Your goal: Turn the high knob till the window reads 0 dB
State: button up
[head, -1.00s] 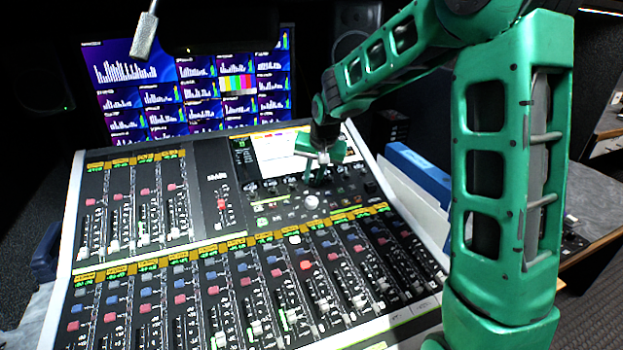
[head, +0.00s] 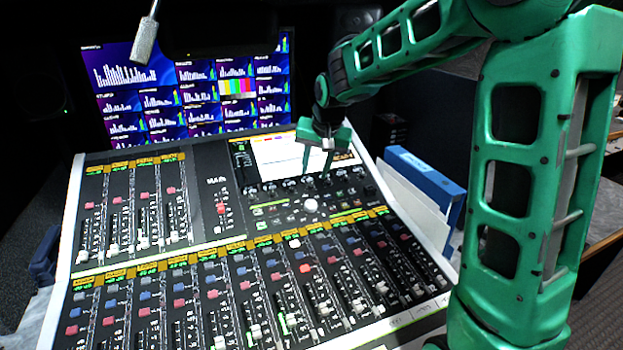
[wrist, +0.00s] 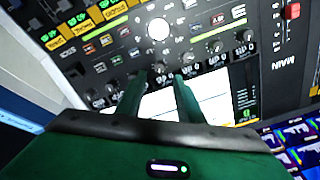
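The mixing console (head: 225,250) carries a row of small dark knobs with pale caps below its bright screen (head: 290,152). The row also shows in the wrist view (wrist: 188,58), with small readouts beside it too blurred to read surely. I cannot make out which knob is marked high. My gripper (head: 317,173) points down over the right part of this row, at the screen's lower edge. In the wrist view its two green fingers (wrist: 161,76) are apart, with one small knob (wrist: 160,68) at the gap between their tips. I cannot tell whether they touch it.
A large white round knob (head: 311,205) sits just below the row; it also shows in the wrist view (wrist: 158,28). Faders (head: 285,322) fill the front of the console. A blue binder (head: 425,178) stands at its right side. Monitors (head: 190,88) stand behind.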

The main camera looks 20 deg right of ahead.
jog(key=v, duration=0.5)
jog(key=shift+w, duration=0.1)
jog(key=shift+d, duration=0.1)
jog(key=s+d+f+g+h, duration=0.1)
jog(key=s+d, duration=0.4)
jog(key=s, duration=0.4)
jog(key=s+d+f+g, duration=0.1)
jog(key=s+d, duration=0.4)
jog(key=s, duration=0.4)
jog(key=s+f+g, duration=0.1)
jog(key=s+f, duration=0.1)
jog(key=s, duration=0.8)
jog(key=s+d+f+g+y, duration=0.1)
jog(key=s+f, duration=0.1)
jog(key=s, duration=0.8)
jog(key=shift+s+d+f+g, duration=0.25)
jog(key=shift+d+f+g, duration=0.05)
jog(key=shift+w+f, duration=0.25)
jog(key=shift+w, duration=0.4)
